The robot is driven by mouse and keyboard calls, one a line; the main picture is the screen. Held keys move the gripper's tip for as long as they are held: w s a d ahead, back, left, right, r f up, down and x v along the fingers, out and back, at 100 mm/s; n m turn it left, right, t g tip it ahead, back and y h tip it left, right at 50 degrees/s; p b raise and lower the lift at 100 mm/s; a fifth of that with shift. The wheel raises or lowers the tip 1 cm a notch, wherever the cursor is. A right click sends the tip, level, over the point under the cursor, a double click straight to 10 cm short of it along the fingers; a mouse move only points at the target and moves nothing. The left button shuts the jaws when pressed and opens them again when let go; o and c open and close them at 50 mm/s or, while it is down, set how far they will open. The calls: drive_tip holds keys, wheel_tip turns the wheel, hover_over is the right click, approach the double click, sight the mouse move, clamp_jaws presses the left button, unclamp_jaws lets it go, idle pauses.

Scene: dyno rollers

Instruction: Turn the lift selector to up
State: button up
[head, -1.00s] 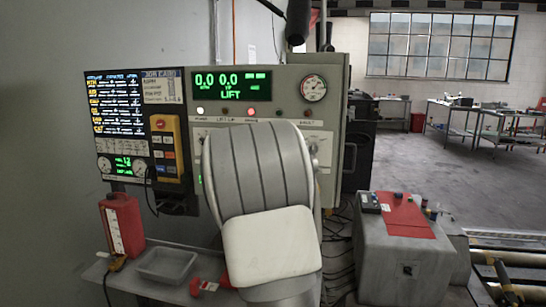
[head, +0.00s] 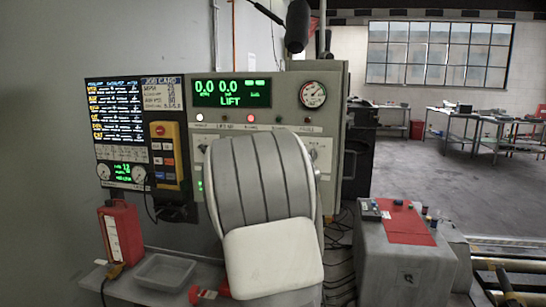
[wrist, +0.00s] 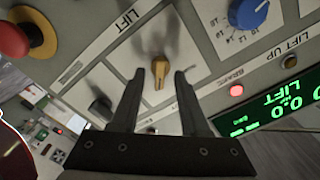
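The lift selector is a tan knob (wrist: 160,68) on a pale panel, close to a LIFT label, in the wrist view. Its pointer ridge runs roughly up and down in that picture. My gripper (wrist: 160,76) is open, with one dark finger on each side of the knob in the picture. I see gaps between the fingertips and the knob; I cannot tell how deep the fingers reach. In the head view my arm covers the middle of the grey console (head: 333,90), hiding the gripper and the selector. The console display (head: 232,93) reads LIFT.
In the wrist view a blue dial (wrist: 248,14), a black knob (wrist: 100,108) and a red mushroom button (wrist: 12,40) surround the selector.

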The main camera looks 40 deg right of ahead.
drive_tip(key=shift+a, duration=0.1)
drive_tip(key=p+v, duration=0.1)
drive_tip(key=v, duration=1.6)
drive_tip(key=shift+s, duration=0.2)
drive_tip(key=s+a+r+n+t+y+p, duration=0.15)
drive_tip(key=a+n+y+p, duration=0.25)
drive_tip(key=a+n+y, duration=0.45)
drive_tip(key=s+a+r+n+y+p, duration=0.25)
drive_tip(key=a+y, duration=0.25)
drive_tip(key=a, duration=0.7)
drive_tip(key=s+a+f+n+g+p, duration=0.1)
drive_tip(key=s+f+n+g+p, duration=0.1)
drive_tip(key=s, duration=0.8)
drive_tip(key=s+a+f+n+g+p, duration=0.2)
drive_tip(key=s+n+g, duration=0.3)
drive_tip(key=s, duration=0.5)
drive_tip(key=shift+a+f+p, duration=0.2)
drive_tip(key=shift+f+p, duration=0.3)
drive_tip(key=shift+f, duration=0.3)
